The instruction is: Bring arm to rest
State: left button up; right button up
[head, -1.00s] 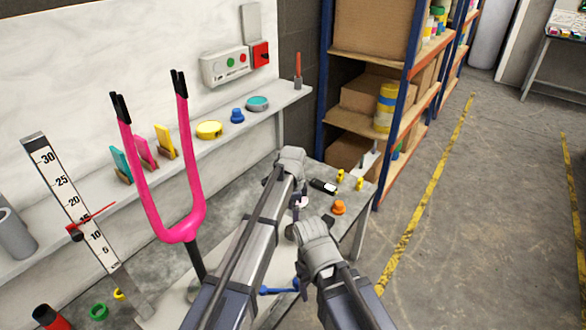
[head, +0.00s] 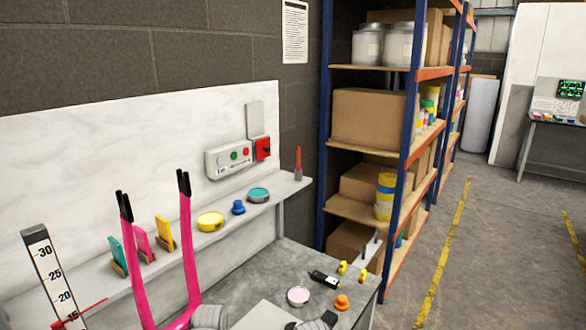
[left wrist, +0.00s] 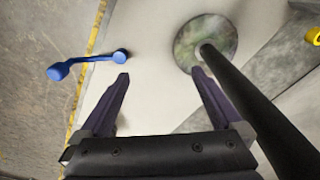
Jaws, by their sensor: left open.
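In the left wrist view my left gripper (left wrist: 160,78) is open, with nothing between its two dark fingers. Its fingers point toward a pale surface. A round mottled base (left wrist: 225,38) with a dark post (left wrist: 262,108) stands just beyond and right of its right finger. A blue double-ended tool (left wrist: 88,63) lies beyond the left finger, apart from it. My right gripper is out of view.
A black item (head: 324,279) and an orange knob (head: 341,302) lie on the bench. A blue-post rack (head: 402,150) stands behind. Floor at right is clear.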

pick_arm(q)
jog(key=s+d+m+g+y, duration=0.1)
jog(key=s+d+m, duration=0.35)
jog(key=d, duration=0.65)
notch_tip(320, 180, up, 12)
jog(key=s+p, duration=0.1)
jog(key=p, duration=1.1)
jog(key=shift+r, duration=0.15)
